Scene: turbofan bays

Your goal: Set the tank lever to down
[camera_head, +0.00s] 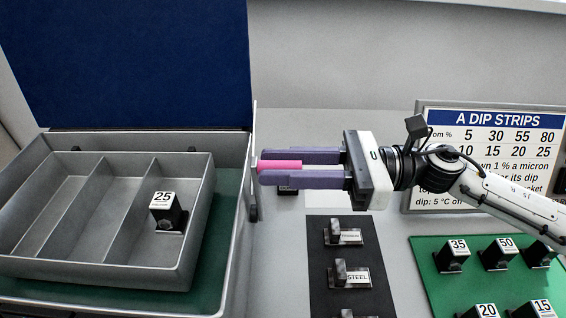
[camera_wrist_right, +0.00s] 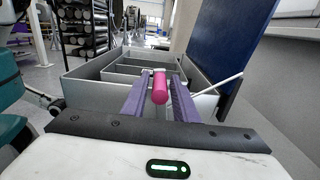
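The tank (camera_head: 232,262) stands at the left with its blue lid (camera_head: 130,60) raised. A pink handle (camera_head: 280,165), which looks like the tank lever's grip, sticks out to the right from the tank's right side. My right gripper (camera_head: 262,167) points left at the tank, with its two purple fingers on either side of the handle. In the right wrist view the pink handle (camera_wrist_right: 160,87) lies between the fingers, with narrow gaps beside it, so the gripper looks open around it. The lever's mount is mostly hidden by the fingers. My left gripper is out of view.
A grey divided tray (camera_head: 190,245) sits in the tank and holds a block marked 25 (camera_head: 168,211). A black strip (camera_head: 325,255) with labelled blocks, a green mat (camera_head: 430,285) with numbered blocks and a dip strips sign (camera_head: 490,120) are to the right.

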